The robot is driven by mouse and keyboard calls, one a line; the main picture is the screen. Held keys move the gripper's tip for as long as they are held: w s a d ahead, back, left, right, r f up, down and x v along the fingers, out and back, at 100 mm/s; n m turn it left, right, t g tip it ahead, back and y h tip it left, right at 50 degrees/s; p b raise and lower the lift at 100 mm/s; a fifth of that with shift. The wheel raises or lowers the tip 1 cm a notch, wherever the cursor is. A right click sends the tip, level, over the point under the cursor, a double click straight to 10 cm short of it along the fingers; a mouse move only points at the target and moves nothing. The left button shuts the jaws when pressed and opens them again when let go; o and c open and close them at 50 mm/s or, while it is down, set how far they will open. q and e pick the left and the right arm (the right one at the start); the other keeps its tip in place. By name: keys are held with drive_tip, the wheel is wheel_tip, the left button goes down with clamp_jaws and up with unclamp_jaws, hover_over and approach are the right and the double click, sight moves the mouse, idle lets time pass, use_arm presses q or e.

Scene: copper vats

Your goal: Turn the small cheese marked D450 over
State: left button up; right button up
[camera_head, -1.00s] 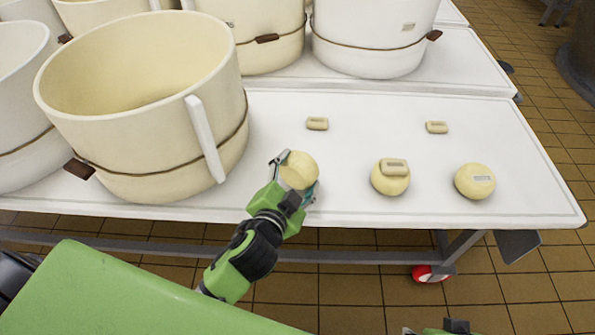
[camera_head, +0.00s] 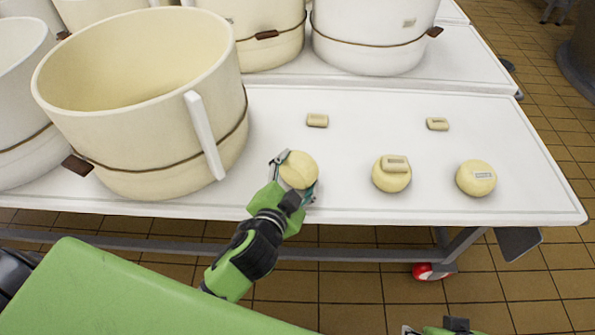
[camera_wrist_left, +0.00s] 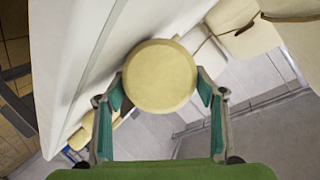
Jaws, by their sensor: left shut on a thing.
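My left gripper (camera_head: 297,184) is shut on a small round pale-yellow cheese (camera_head: 299,170) near the front edge of the white table (camera_head: 260,140). In the left wrist view the cheese (camera_wrist_left: 160,76) sits between the two fingers, its plain round face towards the camera. No mark shows on it, and I cannot tell whether it touches the table. A second cheese (camera_head: 391,179) stands to its right with a small block (camera_head: 395,164) on top. Part of my right gripper (camera_head: 435,330) shows at the bottom edge.
Two small pale blocks lie farther back, one at the left (camera_head: 317,120) and one at the right (camera_head: 437,124). A large cream tub (camera_head: 145,125) with a white handle stands left of my left gripper. More tubs stand behind. The table between the blocks is clear.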

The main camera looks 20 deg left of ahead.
use_arm(q)
drive_tip(key=o, duration=1.7)
drive_tip(key=shift+r, duration=0.1)
drive_tip(key=v, duration=1.2)
drive_tip(key=shift+r, duration=0.1)
